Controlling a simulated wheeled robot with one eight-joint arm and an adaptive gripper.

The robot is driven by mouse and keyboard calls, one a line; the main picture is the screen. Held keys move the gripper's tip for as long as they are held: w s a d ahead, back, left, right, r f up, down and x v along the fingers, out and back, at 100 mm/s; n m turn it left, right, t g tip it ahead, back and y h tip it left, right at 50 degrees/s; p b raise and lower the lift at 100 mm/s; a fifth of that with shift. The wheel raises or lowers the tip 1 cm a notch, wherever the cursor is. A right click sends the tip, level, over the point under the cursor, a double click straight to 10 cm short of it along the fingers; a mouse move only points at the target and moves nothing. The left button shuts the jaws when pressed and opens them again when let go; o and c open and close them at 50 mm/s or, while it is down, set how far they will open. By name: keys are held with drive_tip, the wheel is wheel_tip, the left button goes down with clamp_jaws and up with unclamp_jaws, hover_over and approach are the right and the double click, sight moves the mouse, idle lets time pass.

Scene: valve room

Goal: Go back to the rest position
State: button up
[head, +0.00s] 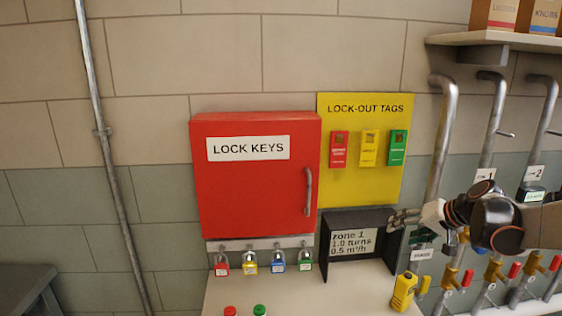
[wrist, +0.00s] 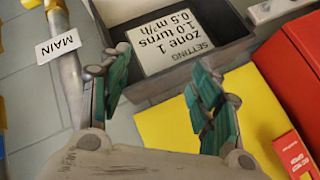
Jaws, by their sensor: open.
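My gripper (head: 402,218) is at the right of the head view, in front of the pipes and beside the dark setting box (head: 345,222). In the wrist view my gripper (wrist: 158,92) shows two green-padded fingers spread apart with nothing between them. The dark box (wrist: 225,45) with its white card reading zone 1, 1.0 turns, 0.5 m³/h lies beyond the fingertips in that view. Whether a fingertip touches the box cannot be told.
A red LOCK KEYS cabinet (head: 255,190) and a yellow LOCK-OUT TAGS board (head: 365,185) hang on the wall. Coloured padlocks (head: 250,262) hang below. Pipes (head: 440,140) and valves (head: 495,268) crowd the right. A yellow handheld device (head: 403,292) stands on the bench (head: 300,295).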

drive_tip(key=s+a+r+n+h, duration=0.1)
drive_tip(key=s+a+r+n, duration=0.15)
drive_tip(key=s+a, duration=0.45)
drive_tip(key=s+a+r+n+h, duration=0.2)
drive_tip(key=s+a+r, duration=0.1)
drive_tip(key=a, duration=0.9)
drive_tip(key=s+d+f, duration=0.1)
drive_tip(key=s+f, duration=0.2)
drive_tip(key=s, duration=0.7)
drive_tip(key=s+d+f+h, duration=0.1)
drive_tip(key=s+d+f, duration=0.1)
drive_tip(key=s, duration=0.9)
drive_tip(key=shift+s+f+g+b, duration=0.25)
drive_tip(key=shift+f+g+b, duration=0.15)
drive_tip(key=shift+f, duration=0.2)
